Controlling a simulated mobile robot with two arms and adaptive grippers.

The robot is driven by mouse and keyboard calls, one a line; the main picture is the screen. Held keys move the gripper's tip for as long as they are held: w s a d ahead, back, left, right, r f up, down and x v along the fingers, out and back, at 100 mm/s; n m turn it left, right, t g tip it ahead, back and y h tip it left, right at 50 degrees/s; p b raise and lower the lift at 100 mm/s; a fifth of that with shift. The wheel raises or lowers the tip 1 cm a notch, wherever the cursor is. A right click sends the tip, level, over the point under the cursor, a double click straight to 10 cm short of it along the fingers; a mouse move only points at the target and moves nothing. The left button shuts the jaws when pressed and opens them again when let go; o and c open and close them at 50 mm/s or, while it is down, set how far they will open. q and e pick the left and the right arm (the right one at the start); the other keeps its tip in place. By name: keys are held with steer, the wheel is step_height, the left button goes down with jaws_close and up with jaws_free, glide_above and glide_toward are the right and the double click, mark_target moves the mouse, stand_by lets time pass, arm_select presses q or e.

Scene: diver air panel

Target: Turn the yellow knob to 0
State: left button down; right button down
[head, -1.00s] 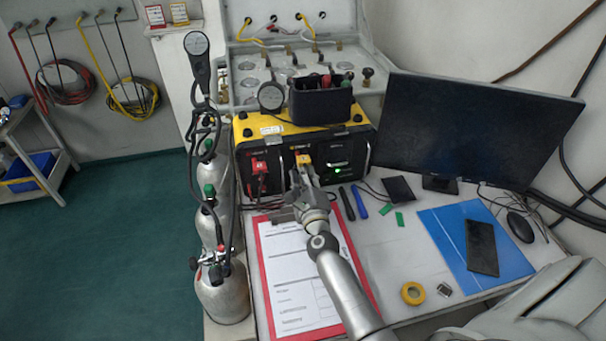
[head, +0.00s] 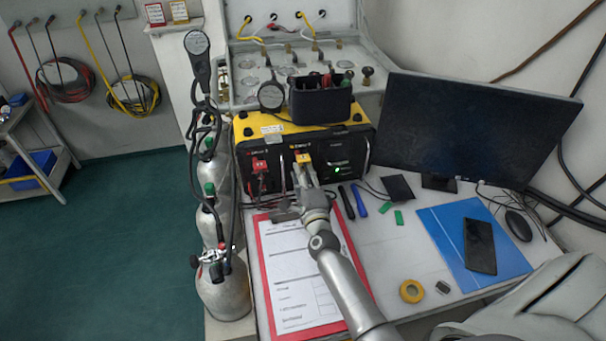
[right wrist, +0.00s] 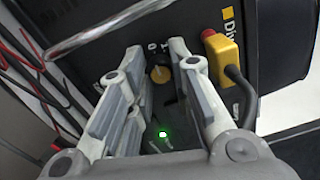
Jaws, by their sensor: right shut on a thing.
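The yellow knob (right wrist: 160,74) is a small round knob on the black panel face in the right wrist view, with the marks 0 and 1 printed beside it. My right gripper (right wrist: 158,68) has its fingertips on either side of the knob and is shut on it. In the head view my right gripper (head: 305,178) reaches to the front of the black and yellow air panel (head: 357,140); the knob is hidden there. My left gripper is not in view.
A yellow connector with a red top (right wrist: 222,60) and black cable sits close beside the right finger. A metal handle bar (right wrist: 110,28) crosses above. A green light (right wrist: 163,134) glows on the panel. A clipboard (head: 292,270) lies under my arm; gas cylinders (head: 222,290) stand left.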

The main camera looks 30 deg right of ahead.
steer(key=c, duration=1.3)
jaws_free()
